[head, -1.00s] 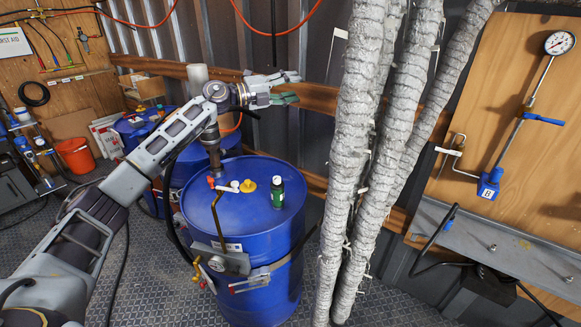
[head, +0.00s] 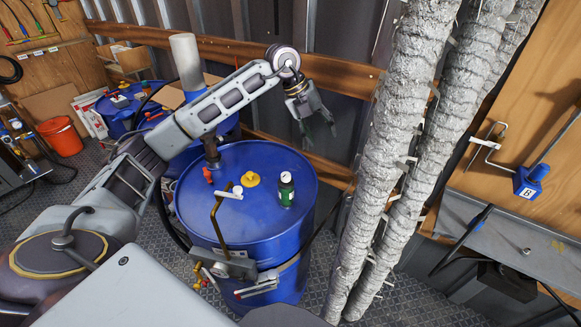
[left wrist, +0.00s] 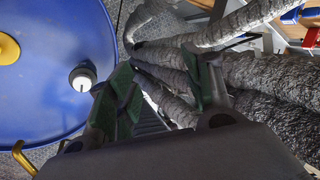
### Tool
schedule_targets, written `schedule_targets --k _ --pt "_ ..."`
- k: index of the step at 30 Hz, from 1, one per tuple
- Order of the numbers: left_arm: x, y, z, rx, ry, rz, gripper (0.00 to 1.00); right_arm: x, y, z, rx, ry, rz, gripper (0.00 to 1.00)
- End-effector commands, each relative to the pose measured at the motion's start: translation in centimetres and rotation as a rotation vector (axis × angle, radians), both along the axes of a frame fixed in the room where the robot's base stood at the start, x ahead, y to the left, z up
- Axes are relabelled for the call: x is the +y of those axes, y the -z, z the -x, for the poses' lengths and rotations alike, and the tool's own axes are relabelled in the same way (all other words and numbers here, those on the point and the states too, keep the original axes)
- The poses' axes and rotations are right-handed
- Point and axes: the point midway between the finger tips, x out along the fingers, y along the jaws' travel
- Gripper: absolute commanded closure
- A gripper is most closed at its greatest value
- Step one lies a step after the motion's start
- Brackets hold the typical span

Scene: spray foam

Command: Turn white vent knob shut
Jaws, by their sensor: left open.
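The blue drum (head: 262,215) stands upright in the middle of the head view. On its top, near the front left, is a small white knob (head: 237,190) with a white bar beside it. I take this as the vent knob; its exact setting is too small to tell. My left gripper (head: 318,130) is open and empty, pointing down, above and beyond the drum's back right edge, well apart from the knob. In the left wrist view my open fingers (left wrist: 160,92) show over the floor and wrapped pipes, right of the drum (left wrist: 45,95).
Wrapped pipes (head: 390,150) stand close on the right. Other blue drums (head: 118,108) stand behind left.

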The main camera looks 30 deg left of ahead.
Motion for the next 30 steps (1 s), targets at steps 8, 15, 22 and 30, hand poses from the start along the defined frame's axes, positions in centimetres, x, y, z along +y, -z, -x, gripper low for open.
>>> schedule_targets --k 8,15,22,30 --pt "4.9 1.9 2.8 0.199 -0.268 -0.192 0.49 0.4 0.0 0.0 0.001 0.002 -0.004 0.6" --pt "7.8 2.4 5.7 0.359 -0.519 -0.293 0.49 0.2 0.0 0.1 0.002 0.001 -0.002 0.6" --pt "8.2 2.5 6.3 0.406 -0.667 -0.291 0.49 -0.1 0.0 0.1 0.003 0.0 0.002 0.6" --pt "8.1 2.5 6.3 0.411 -0.692 -0.284 0.49 -0.1 0.0 0.1 0.002 0.0 0.001 0.6"
